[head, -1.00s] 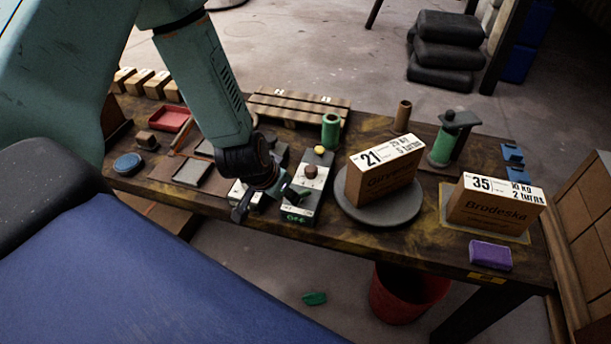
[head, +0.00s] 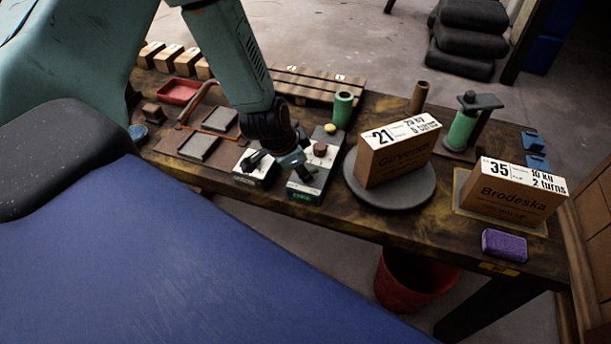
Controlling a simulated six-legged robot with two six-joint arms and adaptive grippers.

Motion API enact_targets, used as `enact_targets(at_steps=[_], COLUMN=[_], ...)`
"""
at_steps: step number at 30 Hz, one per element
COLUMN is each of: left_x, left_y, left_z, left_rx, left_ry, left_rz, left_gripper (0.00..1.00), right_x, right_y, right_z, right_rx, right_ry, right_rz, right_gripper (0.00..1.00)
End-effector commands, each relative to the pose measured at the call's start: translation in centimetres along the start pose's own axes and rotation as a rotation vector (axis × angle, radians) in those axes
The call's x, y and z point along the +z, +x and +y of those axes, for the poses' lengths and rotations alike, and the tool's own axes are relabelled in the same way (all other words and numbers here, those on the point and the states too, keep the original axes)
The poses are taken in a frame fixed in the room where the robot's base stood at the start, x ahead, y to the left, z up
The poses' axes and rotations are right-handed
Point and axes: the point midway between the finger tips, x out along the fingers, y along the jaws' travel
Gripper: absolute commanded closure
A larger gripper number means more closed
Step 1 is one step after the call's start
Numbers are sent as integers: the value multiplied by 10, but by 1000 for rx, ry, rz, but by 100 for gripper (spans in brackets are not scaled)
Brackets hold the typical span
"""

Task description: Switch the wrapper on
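The wrapper has a round grey turntable (head: 362,190) carrying a brown carton (head: 395,160) marked 21. Left of it stands a grey control box (head: 322,177) with a dark red-brown knob (head: 320,149), a yellow button (head: 330,128) and a small green label on its front. My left gripper (head: 280,166) points down just over the control box's left side. Its dark fingers look spread and empty, one near the control box, one near a small white box (head: 254,174). Whether a finger touches either box I cannot tell. My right gripper is not in view.
A second carton (head: 508,193) marked 35 stands at the right, with a purple block (head: 504,244) in front. A green cylinder (head: 343,108) and a wooden pallet (head: 315,82) are behind the control box. A red bin (head: 405,285) stands below the table edge.

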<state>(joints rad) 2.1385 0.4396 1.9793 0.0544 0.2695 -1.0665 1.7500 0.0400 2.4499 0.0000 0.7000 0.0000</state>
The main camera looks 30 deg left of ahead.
Motion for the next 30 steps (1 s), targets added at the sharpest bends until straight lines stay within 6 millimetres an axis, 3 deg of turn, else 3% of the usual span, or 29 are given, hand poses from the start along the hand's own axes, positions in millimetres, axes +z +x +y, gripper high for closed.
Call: enact_targets(at_steps=[7,19,30], left_x=[-1,-2,-2], left_y=[23,26,26], left_z=[0,0,0], left_rx=[1,0,1], left_ry=[2,0,0], left_rz=[-1,-1,-1], left_gripper=[60,60,92], right_x=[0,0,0], right_y=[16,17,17], right_z=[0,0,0], right_rx=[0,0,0], right_ry=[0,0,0], right_rz=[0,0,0], right_gripper=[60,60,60])
